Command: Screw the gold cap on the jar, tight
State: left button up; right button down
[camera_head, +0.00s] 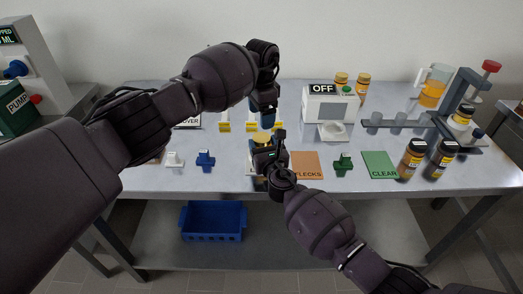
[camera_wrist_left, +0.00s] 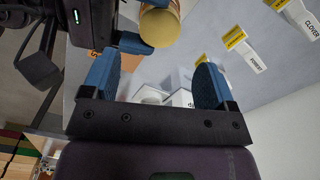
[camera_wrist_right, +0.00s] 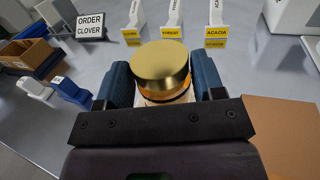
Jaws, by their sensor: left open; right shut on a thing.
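The gold cap (camera_wrist_right: 161,62) sits on top of the jar (camera_wrist_right: 172,96), whose amber contents show under it in the right wrist view. How tightly it is seated I cannot tell. My right gripper (camera_wrist_right: 158,88) is shut on the jar, with one blue finger on each side. In the head view the right gripper (camera_head: 267,152) is low over the table front, around the jar. My left gripper (camera_head: 268,122) points down just above the cap, open and empty. In the left wrist view, the cap (camera_wrist_left: 160,26) lies beyond the open fingers, apart from them.
Yellow-labelled stands (camera_wrist_right: 172,32) stand behind the jar, with an order sign (camera_wrist_right: 90,25) reading CLOVER. A white box marked OFF (camera_head: 331,105) stands behind right. An orange mat (camera_head: 307,165), green mat (camera_head: 380,165) and dark-capped jars (camera_head: 412,158) lie to the right.

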aim_at(261, 137)
pick_arm(q)
jog(key=shift+f, duration=4)
jog(key=c, duration=0.9)
jog(key=shift+m, duration=1.7)
jog(key=shift+c, duration=0.2)
jog(key=o, duration=1)
jog(key=shift+r, duration=2.25)
jog(key=shift+c, duration=0.3)
